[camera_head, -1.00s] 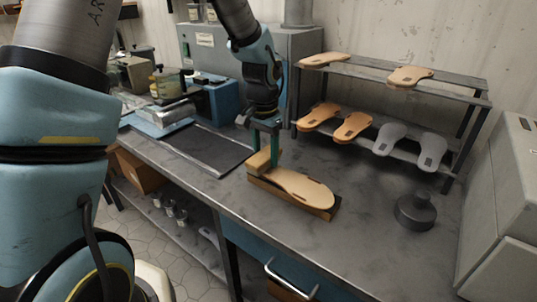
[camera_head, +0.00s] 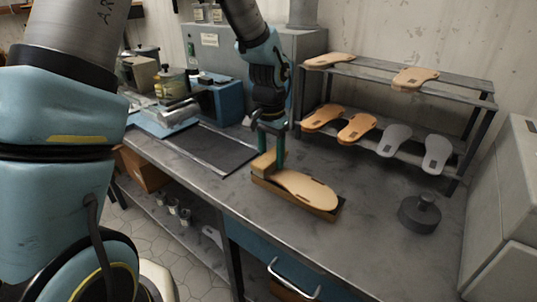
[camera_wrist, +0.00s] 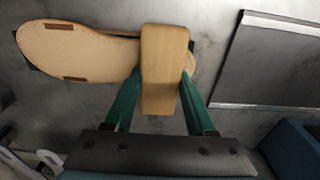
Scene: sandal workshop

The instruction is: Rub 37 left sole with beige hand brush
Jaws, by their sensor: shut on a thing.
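My gripper (camera_head: 271,146) is shut on the beige hand brush (camera_head: 264,161). In the wrist view the brush (camera_wrist: 163,68) sits between the green fingers (camera_wrist: 159,92). A tan sole (camera_head: 302,187) lies flat on a wooden block (camera_head: 328,214) on the bench. The brush is over the sole's left, narrower end; I cannot tell whether it touches. In the wrist view the sole (camera_wrist: 85,50) extends left from under the brush, and the brush hides part of that end. No size mark is readable on the sole.
A two-level rack (camera_head: 392,155) at the back right holds several tan, orange and grey soles. A dark round weight with a knob (camera_head: 420,213) stands at right. A dark mat (camera_head: 212,147) lies left of the block. The bench front is clear.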

